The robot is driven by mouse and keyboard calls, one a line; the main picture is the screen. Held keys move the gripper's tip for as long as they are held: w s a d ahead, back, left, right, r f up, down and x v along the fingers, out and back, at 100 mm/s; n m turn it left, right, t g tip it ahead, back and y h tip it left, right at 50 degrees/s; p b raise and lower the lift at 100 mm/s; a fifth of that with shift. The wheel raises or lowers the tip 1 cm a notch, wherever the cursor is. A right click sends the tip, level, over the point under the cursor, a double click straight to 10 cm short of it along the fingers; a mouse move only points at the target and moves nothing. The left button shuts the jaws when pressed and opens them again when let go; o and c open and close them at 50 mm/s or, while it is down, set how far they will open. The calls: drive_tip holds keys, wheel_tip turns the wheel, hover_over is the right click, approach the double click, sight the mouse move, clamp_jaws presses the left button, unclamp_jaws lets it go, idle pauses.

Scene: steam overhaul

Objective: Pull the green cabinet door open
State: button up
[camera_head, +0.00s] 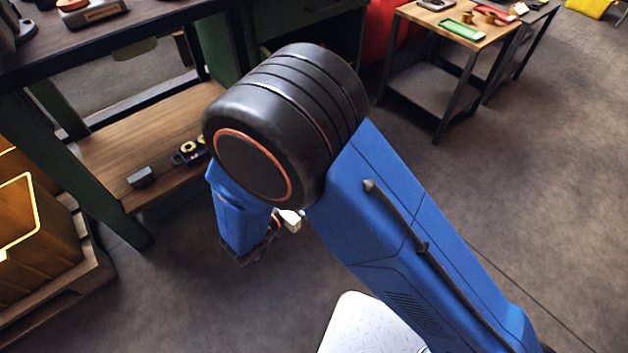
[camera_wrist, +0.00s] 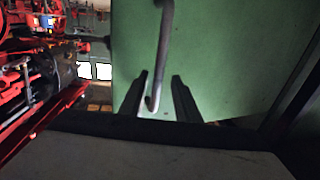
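The green cabinet door (camera_wrist: 220,60) fills the middle and right of the wrist view as a flat green panel. A grey bar handle (camera_wrist: 164,45) runs down it and bends in at its lower end. My gripper (camera_wrist: 160,76) is open, its two dark fingers pointing at the door. The lower part of the handle shows between the fingers, with a gap on both sides. I cannot tell how deep the handle sits between them. In the head view my arm hides most of my gripper, and the door cannot be made out.
In the wrist view, red machinery (camera_wrist: 45,70) stands left of the door. In the head view, a workbench (camera_head: 55,52) with a wooden lower shelf (camera_head: 120,165) and yellow bins (camera_head: 40,240) are at left. A small table (camera_head: 425,90) stands at upper right. The floor at right is clear.

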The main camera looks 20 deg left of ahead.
drive_tip(key=v, duration=1.7)
drive_tip(key=shift+s, duration=0.2)
drive_tip(key=shift+f, duration=0.1)
